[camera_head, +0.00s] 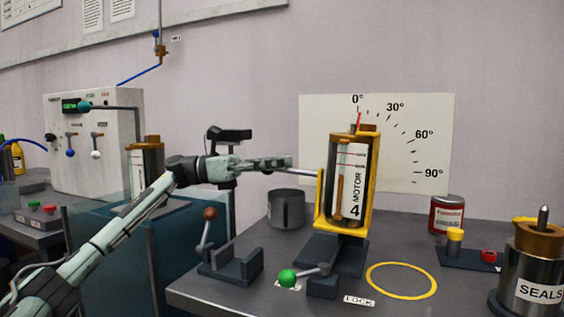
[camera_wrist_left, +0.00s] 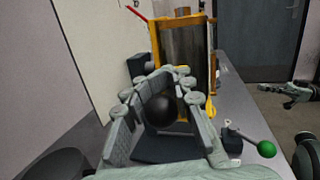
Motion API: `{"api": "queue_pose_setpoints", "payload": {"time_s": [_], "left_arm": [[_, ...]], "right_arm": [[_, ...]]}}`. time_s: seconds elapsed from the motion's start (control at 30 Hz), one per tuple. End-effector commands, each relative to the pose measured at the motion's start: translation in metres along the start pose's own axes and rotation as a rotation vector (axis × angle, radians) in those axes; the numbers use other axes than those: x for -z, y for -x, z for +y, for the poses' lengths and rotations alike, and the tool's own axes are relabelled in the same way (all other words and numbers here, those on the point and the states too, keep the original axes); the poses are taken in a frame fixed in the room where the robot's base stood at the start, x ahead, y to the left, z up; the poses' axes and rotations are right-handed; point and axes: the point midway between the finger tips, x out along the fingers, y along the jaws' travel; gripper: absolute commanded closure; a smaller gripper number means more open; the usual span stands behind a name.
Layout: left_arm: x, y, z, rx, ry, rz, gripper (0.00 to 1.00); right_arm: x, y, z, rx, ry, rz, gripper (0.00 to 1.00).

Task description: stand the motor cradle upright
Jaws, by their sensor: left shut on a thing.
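The motor cradle (camera_head: 320,205) is a yellow frame around the dark cylinder marked MOTOR 4 (camera_head: 354,190). It stands nearly upright, with a slight lean, and its red pointer (camera_head: 359,119) is close to 0° on the dial board (camera_head: 436,130). A thin rod (camera_head: 305,173) runs from the cradle's left side to my left gripper (camera_head: 284,163). In the left wrist view the cradle (camera_wrist_left: 157,45) is just ahead, and my left gripper (camera_wrist_left: 168,118) is shut on a black ball knob (camera_wrist_left: 160,109). My right gripper (camera_wrist_left: 290,91) shows small at the right edge; its jaw state is unclear.
A green-knobbed lever (camera_head: 288,278) and LOCK label (camera_head: 359,301) are at the table's front. A yellow ring (camera_head: 401,280) lies right of the base. A grey cup (camera_head: 287,208), a brown-knobbed lever (camera_head: 209,214), a red can (camera_head: 446,214) and the SEALS cylinder (camera_head: 533,270) stand around.

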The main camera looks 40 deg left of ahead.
Motion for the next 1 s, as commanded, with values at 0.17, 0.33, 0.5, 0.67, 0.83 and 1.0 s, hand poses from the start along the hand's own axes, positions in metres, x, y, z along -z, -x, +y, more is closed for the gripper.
{"api": "queue_pose_setpoints", "payload": {"time_s": [0.17,0.33,0.5,0.67,0.83,1.0], "left_arm": [[0.0058,0.0032,0.0043,-0.013,0.003,0.012,1.00],[0.0056,0.0031,0.0044,-0.013,0.002,0.012,1.00],[0.0050,0.0030,0.0043,-0.013,0.002,0.010,0.68],[0.0034,0.0019,0.0029,-0.009,0.001,0.007,0.53],[0.0022,0.0012,0.0020,-0.006,0.000,0.005,0.53],[0.0021,0.0072,0.0022,-0.007,0.001,0.005,0.53]], "right_arm": [[0.0006,0.0001,-0.0003,0.001,-0.001,0.004,1.00],[0.0006,0.0000,-0.0004,0.001,-0.001,0.004,1.00],[0.0005,0.0000,-0.0004,0.001,-0.001,0.004,1.00],[0.0005,-0.0001,-0.0004,0.001,-0.001,0.003,1.00],[0.0006,-0.0001,-0.0004,0.001,-0.001,0.002,1.00],[-0.0001,-0.0004,0.0006,-0.003,-0.002,0.000,1.00]]}}
